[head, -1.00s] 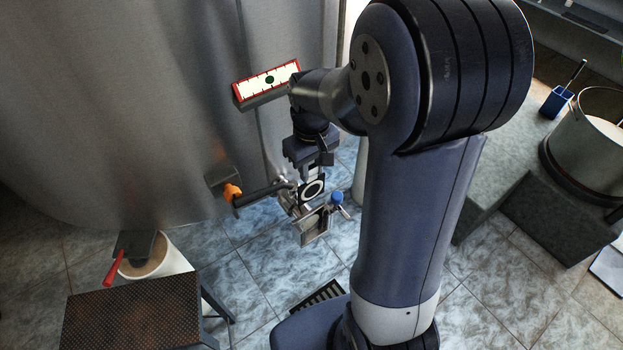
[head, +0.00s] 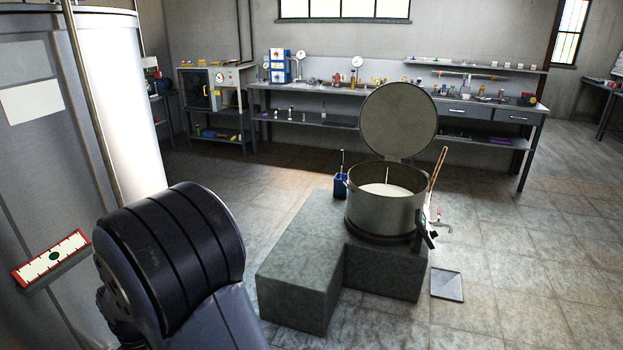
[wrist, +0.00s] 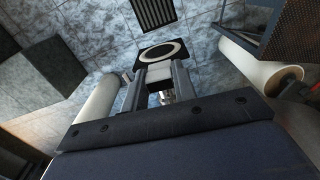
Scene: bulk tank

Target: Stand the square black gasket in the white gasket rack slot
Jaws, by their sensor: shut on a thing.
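The square black gasket (wrist: 162,52), a dark plate with a pale ring on its face, shows in the wrist view just beyond my fingertips. My gripper (wrist: 160,73) is shut on it and holds it above the tiled floor. In the head view now my gripper and the gasket are out of sight; only part of my arm shows at the lower left. I cannot make out the white gasket rack in either view now.
A lidded pot (head: 385,212) stands on grey stone blocks (head: 298,285), with a blue holder (head: 341,186) beside it. A long workbench (head: 350,92) lines the back wall. A large steel tank (head: 35,150) fills the left. Tiled floor lies open around the blocks.

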